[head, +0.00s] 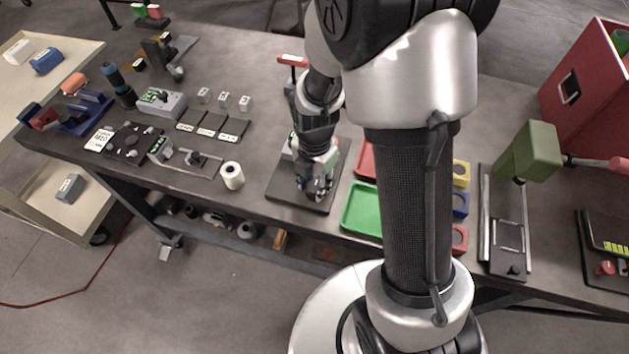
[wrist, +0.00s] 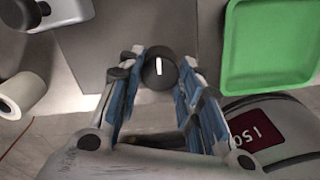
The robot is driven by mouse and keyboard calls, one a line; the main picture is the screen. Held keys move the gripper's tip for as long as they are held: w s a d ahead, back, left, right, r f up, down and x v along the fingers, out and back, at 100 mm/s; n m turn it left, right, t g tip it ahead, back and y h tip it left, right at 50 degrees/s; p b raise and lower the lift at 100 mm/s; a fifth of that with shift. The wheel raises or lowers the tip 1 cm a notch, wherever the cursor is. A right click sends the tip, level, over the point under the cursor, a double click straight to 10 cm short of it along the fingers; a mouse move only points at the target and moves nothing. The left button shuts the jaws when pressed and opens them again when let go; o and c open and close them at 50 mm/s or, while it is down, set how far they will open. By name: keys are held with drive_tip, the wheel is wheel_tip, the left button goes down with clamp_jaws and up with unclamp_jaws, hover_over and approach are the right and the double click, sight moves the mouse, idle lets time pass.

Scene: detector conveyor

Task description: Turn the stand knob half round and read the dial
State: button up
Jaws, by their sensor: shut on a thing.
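The stand knob (wrist: 158,72) is round and black with a white pointer line, seen end-on in the wrist view. The line runs nearly straight up and down in the picture. My gripper (wrist: 160,66) has one finger on each side of the knob and is shut on it. In the head view my gripper (head: 317,182) is low over the dark stand base (head: 286,195), and the knob is hidden there. A dark red readout (wrist: 262,137) on a light housing shows pale characters, turned in the picture, possibly 150.
A green tray (head: 362,208) lies close to the right of the stand, with a red tray (head: 366,160) behind it. Small blocks and dark plates (head: 208,124) are farther left on the bench.

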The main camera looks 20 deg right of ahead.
sight(315, 186)
drive_tip(key=o, duration=1.1)
drive_tip(key=shift+c, duration=0.2)
drive_tip(key=shift+r, duration=0.1)
wheel_tip(315, 186, up, 12)
